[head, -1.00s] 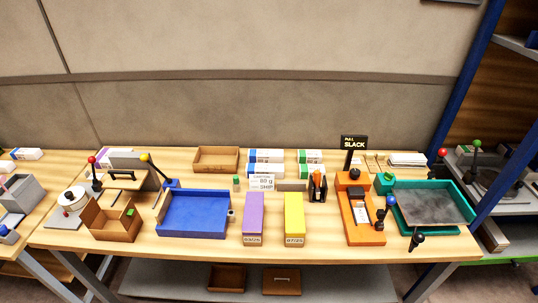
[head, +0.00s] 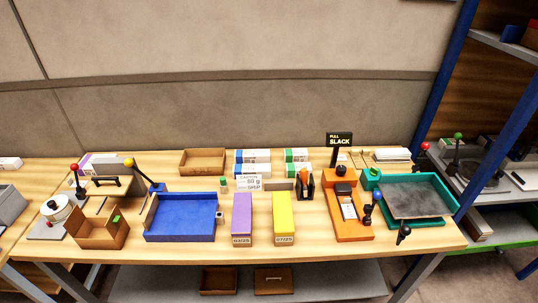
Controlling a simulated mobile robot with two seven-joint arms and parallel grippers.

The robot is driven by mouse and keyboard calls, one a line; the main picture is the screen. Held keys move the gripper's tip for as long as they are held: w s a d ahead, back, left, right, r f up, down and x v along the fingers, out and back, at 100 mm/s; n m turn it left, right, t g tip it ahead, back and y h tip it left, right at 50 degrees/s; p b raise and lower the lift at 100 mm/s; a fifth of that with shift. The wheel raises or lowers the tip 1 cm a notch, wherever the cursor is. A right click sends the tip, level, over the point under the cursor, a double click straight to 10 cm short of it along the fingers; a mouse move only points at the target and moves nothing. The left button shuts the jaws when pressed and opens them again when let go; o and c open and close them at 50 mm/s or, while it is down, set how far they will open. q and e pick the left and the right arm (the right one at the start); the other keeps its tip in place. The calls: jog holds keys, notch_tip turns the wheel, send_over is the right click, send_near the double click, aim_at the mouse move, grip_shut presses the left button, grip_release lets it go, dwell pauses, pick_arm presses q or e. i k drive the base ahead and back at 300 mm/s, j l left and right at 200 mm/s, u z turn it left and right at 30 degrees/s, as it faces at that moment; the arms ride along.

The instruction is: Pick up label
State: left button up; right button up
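No piece is plainly marked out as the label in the head view. A white printed card (head: 249,183) stands at the back middle of the table, its text too small to read fully. An orange device (head: 346,222) right of the middle has a dark panel with a pale piece (head: 348,209) on it, which may be a label. A purple box (head: 242,218) and a yellow box (head: 284,217) carry small printed strips on their front ends. Neither of my grippers is in view.
The wooden table (head: 185,255) also holds a blue tray (head: 180,222), a teal tray (head: 440,217), an open cardboard box (head: 98,232) and a shallow brown box (head: 203,161). A black "PULL SLACK" sign (head: 340,140) rises behind the orange device. A blue-framed shelf stands at right.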

aim_at(348, 210)
jog(key=z, duration=0.8)
